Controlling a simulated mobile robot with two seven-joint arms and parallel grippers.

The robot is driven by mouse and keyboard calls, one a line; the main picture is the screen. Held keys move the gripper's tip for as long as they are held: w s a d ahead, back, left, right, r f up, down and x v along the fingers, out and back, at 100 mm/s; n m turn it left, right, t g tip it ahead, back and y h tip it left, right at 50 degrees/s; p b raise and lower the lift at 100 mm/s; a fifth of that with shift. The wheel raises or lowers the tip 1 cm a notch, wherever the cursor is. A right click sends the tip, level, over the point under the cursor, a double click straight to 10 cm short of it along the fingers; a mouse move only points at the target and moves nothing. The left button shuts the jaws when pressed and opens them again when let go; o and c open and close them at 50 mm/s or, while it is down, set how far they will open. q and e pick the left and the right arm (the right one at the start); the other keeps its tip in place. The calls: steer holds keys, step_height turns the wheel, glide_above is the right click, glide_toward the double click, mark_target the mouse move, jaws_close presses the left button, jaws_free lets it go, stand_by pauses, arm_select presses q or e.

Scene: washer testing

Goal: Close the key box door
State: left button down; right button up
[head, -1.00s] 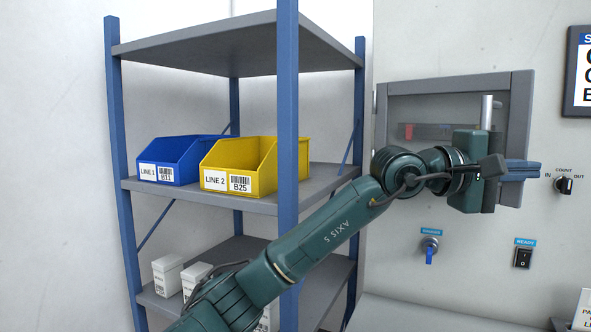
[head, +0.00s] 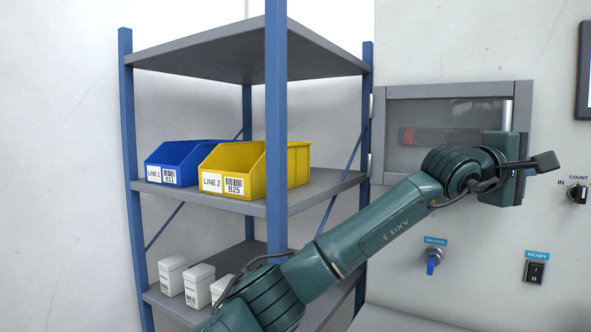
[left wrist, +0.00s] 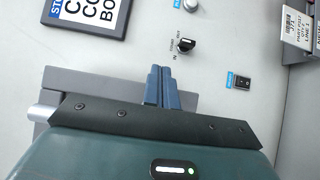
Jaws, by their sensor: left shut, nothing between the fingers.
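The key box door (head: 450,90) is a grey frame with a clear pane, on the wall at the right of the head view. It looks flush or nearly flush with the wall; a small remaining gap cannot be ruled out. A silver upright handle (head: 507,108) stands at its right side, and its end shows in the left wrist view (left wrist: 42,113). My left gripper (left wrist: 163,88) is shut and empty, its blue fingertips over the door's grey frame (left wrist: 80,82). I cannot tell whether they touch it. In the head view, my wrist covers the door's lower right corner. My right gripper is not in view.
A blue-posted shelf (head: 275,140) with a blue bin (head: 178,163) and a yellow bin (head: 290,165) stands left of the box. Below and right of it are a blue knob (head: 433,260), a rocker switch (head: 535,271) and a count knob (head: 578,193).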

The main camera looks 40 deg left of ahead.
arm_select(q)
steer(key=shift+w+y, duration=0.3)
steer(key=shift+w, duration=0.15)
steer(key=shift+a+r, duration=0.1)
steer(key=shift+r, duration=0.05)
stand_by(0.3)
